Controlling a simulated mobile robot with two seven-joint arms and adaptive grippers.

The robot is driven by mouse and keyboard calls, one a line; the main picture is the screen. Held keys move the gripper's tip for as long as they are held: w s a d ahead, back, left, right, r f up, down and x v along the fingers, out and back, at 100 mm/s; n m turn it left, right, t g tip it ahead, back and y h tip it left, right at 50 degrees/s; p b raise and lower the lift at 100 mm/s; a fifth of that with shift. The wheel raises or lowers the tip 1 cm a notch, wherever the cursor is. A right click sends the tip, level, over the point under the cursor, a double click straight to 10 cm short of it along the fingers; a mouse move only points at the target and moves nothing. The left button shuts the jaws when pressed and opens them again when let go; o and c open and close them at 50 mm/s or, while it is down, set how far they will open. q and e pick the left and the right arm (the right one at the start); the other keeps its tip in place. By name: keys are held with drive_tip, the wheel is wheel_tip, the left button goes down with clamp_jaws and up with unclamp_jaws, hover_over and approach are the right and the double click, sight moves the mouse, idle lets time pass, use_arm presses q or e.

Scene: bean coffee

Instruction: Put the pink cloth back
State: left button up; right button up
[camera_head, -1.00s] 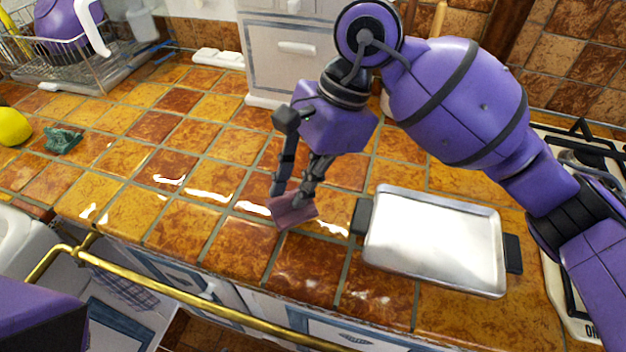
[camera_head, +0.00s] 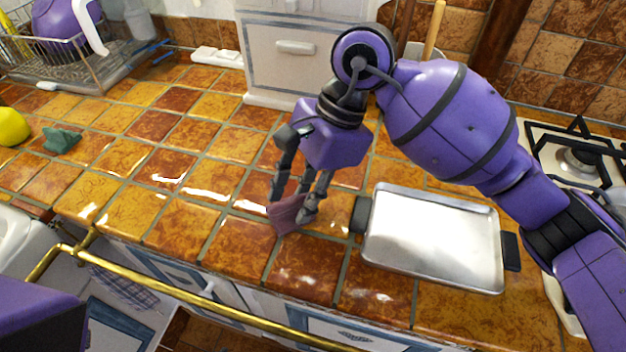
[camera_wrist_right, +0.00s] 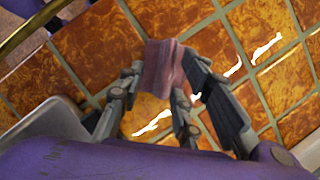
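The pink cloth (camera_head: 287,214) is a small dull-pink piece low over the tiled counter, left of the metal tray. My right gripper (camera_head: 292,207) has its fingers on both sides of the cloth and looks shut on it. In the right wrist view the cloth (camera_wrist_right: 162,68) sits between the fingertips of my right gripper (camera_wrist_right: 168,82), which touch or nearly touch its sides. I cannot tell whether its lower edge rests on the tiles. My left gripper is not in view.
A metal tray (camera_head: 432,240) with dark handles lies right of the gripper. A stove (camera_head: 580,160) is at the right. A crumpled teal cloth (camera_head: 62,140) and a yellow object (camera_head: 12,127) lie at the left. A dish rack (camera_head: 75,68) stands behind them. A brass rail (camera_head: 200,302) runs along the front.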

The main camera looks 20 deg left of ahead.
drive_tip(key=shift+r, duration=0.25)
drive_tip(key=v, duration=1.2)
drive_tip(key=shift+f, duration=0.1)
